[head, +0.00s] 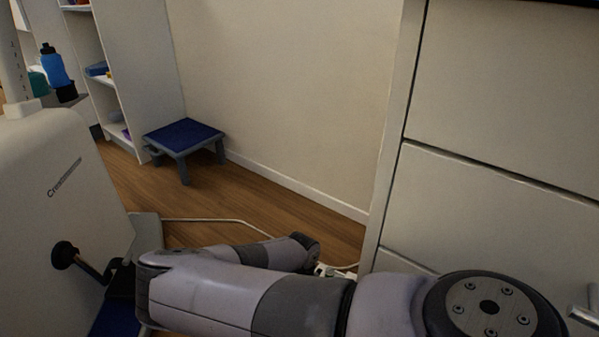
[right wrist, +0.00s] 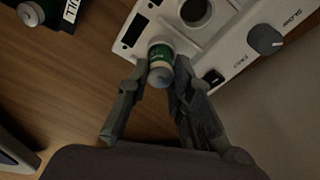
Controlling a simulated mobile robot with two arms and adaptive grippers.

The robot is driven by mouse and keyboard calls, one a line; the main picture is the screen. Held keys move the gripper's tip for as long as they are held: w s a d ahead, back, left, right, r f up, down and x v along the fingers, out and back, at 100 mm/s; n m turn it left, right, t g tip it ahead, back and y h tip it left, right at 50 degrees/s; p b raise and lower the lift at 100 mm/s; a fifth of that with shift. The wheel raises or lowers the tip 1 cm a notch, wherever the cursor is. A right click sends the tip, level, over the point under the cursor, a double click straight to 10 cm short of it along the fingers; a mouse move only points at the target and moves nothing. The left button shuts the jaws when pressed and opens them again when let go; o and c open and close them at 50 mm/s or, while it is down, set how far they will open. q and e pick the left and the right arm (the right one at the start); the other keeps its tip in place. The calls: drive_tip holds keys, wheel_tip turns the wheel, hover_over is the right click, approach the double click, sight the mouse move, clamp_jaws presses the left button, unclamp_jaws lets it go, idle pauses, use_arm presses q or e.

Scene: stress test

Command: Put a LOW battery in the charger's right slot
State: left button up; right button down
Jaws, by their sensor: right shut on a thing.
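The charger (right wrist: 225,45) is a white panel in the upper part of the right wrist view, with a round dark slot (right wrist: 195,12), small dark windows and a grey knob (right wrist: 265,40). A green battery (right wrist: 159,54) with a pale grey end stands between the fingertips of my right gripper (right wrist: 160,78). The gripper is shut on it. The battery is at the charger face beside the open round slot; I cannot tell how deep it sits. Its charge label is not readable. In the head view my right arm crosses the bottom and no gripper is clear. My left gripper is not seen.
The head view shows a blue step stool (head: 185,134), white drawers (head: 500,130) at right, and a cable (head: 215,220) on the floor.

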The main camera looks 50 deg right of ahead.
drive_tip(key=shift+f+b, duration=0.3)
drive_tip(key=shift+f, duration=0.4)
drive_tip(key=c, duration=1.3)
unclamp_jaws()
drive_tip(key=shift+c, duration=0.2)
drive_tip(key=shift+r, duration=0.1)
